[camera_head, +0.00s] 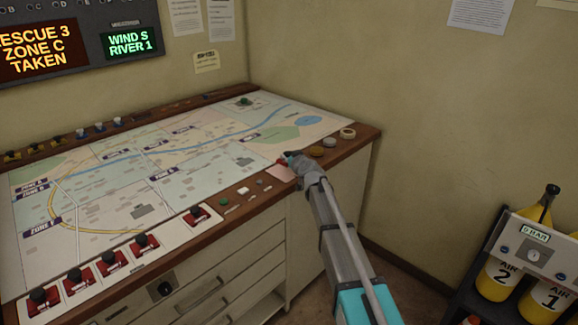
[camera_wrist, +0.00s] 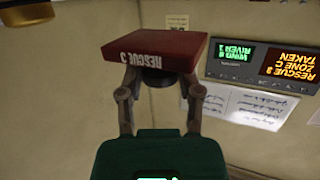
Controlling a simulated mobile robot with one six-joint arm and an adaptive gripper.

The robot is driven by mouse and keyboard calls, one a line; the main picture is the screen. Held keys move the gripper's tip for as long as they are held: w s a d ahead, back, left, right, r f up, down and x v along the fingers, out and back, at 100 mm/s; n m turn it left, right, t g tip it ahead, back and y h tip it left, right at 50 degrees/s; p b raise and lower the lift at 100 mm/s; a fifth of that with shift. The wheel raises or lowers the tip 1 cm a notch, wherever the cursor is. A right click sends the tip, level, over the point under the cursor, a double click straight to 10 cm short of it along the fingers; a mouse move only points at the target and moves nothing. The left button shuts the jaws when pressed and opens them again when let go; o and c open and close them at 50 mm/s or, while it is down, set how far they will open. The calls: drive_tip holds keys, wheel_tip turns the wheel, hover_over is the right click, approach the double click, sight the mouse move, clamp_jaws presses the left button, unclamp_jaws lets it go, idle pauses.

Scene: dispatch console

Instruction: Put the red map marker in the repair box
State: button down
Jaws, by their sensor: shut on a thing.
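My gripper (camera_head: 291,157) is over the right front edge of the map console. In the wrist view my gripper (camera_wrist: 160,90) is shut on the black knob of a red map marker (camera_wrist: 150,50). The marker has a flat red block lettered "RESCUE 3", and its lettering is upside down in that view. In the head view only a small red part of the marker (camera_head: 282,161) shows beside the fingers. I cannot make out a repair box in either view.
Several other red markers with black knobs, one of them apart (camera_head: 198,213), stand along the console's front edge. A pink sheet (camera_head: 281,173) and round items, including a brown disc (camera_head: 316,151), lie near my gripper. A rack with yellow air cylinders (camera_head: 497,277) stands at right.

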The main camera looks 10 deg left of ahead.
drive_tip(key=shift+w+f+b, duration=0.3)
drive_tip(key=shift+f, duration=0.15)
drive_tip(key=shift+f+b, duration=1.4)
drive_tip(key=shift+f, duration=0.05)
drive_tip(key=shift+f, duration=0.1)
drive_tip(key=shift+c, duration=1.3)
unclamp_jaws()
drive_tip(key=shift+r, duration=0.25)
drive_tip(key=p+v, duration=0.2)
drive_tip(key=v, duration=1)
drive_tip(key=shift+f, duration=0.15)
